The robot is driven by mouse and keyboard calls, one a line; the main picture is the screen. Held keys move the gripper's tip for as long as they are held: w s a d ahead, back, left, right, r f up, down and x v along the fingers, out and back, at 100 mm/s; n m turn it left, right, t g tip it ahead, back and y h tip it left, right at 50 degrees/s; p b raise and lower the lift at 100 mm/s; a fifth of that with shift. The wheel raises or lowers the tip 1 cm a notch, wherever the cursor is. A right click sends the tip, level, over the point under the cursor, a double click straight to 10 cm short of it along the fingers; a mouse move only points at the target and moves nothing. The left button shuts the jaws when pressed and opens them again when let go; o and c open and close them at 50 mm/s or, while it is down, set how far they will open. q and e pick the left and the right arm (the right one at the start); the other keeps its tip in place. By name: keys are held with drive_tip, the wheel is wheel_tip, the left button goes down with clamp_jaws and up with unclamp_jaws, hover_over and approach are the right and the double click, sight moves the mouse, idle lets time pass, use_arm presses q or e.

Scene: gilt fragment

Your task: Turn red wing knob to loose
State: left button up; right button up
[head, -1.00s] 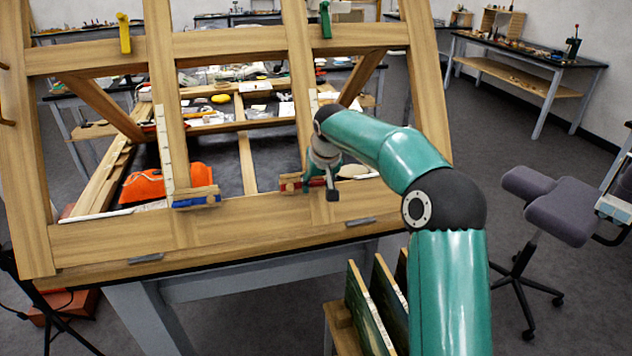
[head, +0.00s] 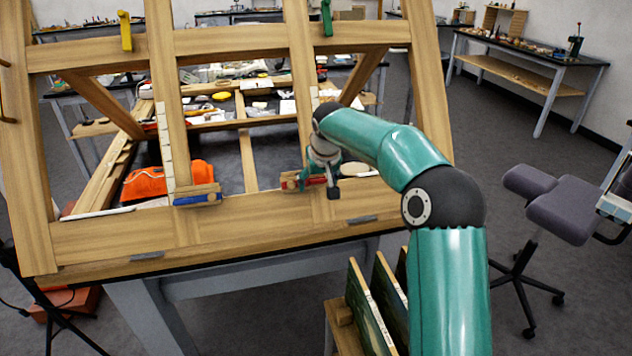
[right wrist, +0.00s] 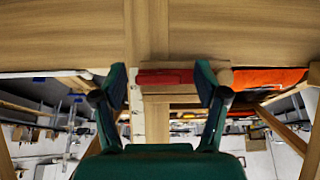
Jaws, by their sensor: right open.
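The red wing knob (head: 291,184) sits on a small wooden block (head: 289,177) at the lower right of the easel frame. My right gripper (head: 322,184) is at this knob and partly hides it in the head view. In the right wrist view the red knob (right wrist: 165,77) shows as a flat bar between the two spread fingertips of the right gripper (right wrist: 163,84). The fingers are open, with one on each side of it; I cannot tell whether either touches it. My left gripper is not in view.
A blue wing knob (head: 197,199) sits on the frame to the left. A yellow one (head: 124,32) and a green one (head: 326,18) are on the upper rail. An orange object (head: 168,180) lies behind the frame. A stool (head: 560,205) stands at the right.

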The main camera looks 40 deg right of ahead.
drive_tip(key=shift+r, duration=0.1)
drive_tip(key=v, duration=1.1)
drive_tip(key=shift+r, duration=0.25)
drive_tip(key=shift+s+a, duration=0.1)
